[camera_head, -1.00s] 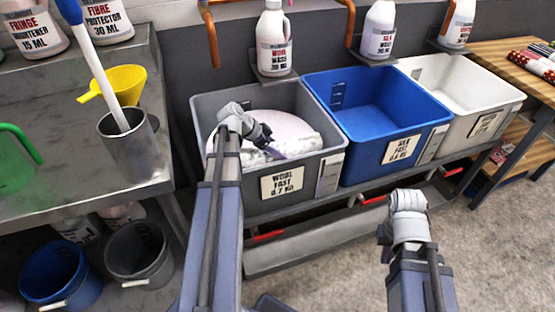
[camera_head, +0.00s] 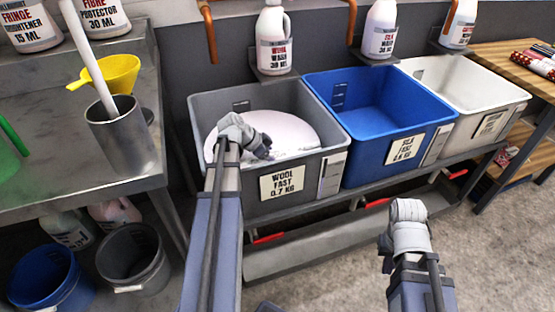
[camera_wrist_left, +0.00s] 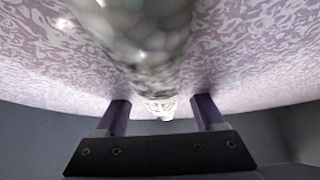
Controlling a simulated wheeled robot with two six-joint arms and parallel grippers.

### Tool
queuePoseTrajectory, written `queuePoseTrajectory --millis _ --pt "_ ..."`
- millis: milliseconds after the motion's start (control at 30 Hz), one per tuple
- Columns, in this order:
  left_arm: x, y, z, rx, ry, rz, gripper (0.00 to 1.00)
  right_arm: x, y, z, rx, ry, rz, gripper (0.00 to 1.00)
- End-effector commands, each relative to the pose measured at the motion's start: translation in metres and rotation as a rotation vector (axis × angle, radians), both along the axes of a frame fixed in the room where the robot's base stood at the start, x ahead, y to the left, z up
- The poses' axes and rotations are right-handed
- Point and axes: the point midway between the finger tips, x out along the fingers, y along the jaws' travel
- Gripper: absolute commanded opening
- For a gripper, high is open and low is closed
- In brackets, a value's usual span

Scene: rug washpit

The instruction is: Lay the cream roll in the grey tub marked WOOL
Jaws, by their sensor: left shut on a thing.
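The grey tub marked WOOL (camera_head: 295,185) stands at the left of a row of tubs, with a round, pale pinkish-white surface (camera_head: 285,125) inside. My left gripper (camera_head: 262,148) reaches down into this tub. In the left wrist view, a pale, grey-mottled roll (camera_wrist_left: 155,45) lies between the left fingers (camera_wrist_left: 163,115), which are shut on it, against a lilac-and-white swirled surface. In the head view the roll is mostly hidden by the gripper and the pale surface; its colour reads whitish. My right gripper (camera_head: 388,243) hangs in front of the tubs; its fingers are not clear.
A blue tub (camera_head: 375,110) and a white tub (camera_head: 465,95) stand right of the grey one. Bottles (camera_head: 272,40) stand on ledges behind. A steel bench at left holds a metal beaker (camera_head: 122,140) and yellow funnel (camera_head: 112,74). Rolls (camera_head: 535,60) lie on a wooden table.

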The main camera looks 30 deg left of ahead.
Motion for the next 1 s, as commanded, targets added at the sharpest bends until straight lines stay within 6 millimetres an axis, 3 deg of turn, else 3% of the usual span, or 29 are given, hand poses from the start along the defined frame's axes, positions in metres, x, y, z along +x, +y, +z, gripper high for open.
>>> queuePoseTrajectory --millis 133,167,400,767,1000 --pt "0.000 0.000 -0.001 -0.001 -0.001 0.000 0.00 0.000 0.000 -0.002 0.000 0.000 0.001 0.00" --pt "0.000 0.000 -0.002 0.000 0.000 0.000 0.71 0.000 0.000 -0.002 0.000 0.000 0.001 0.00" --pt "0.000 0.000 -0.002 0.000 0.000 0.000 0.98 0.000 0.000 -0.002 0.000 0.000 0.000 0.00" --pt "0.000 0.000 0.001 0.000 0.000 0.000 1.00 0.000 0.000 0.001 0.000 0.000 0.000 0.00" --pt "-0.003 0.003 0.020 0.000 0.000 0.001 1.00 0.000 0.000 0.020 -0.001 0.000 -0.003 0.00"
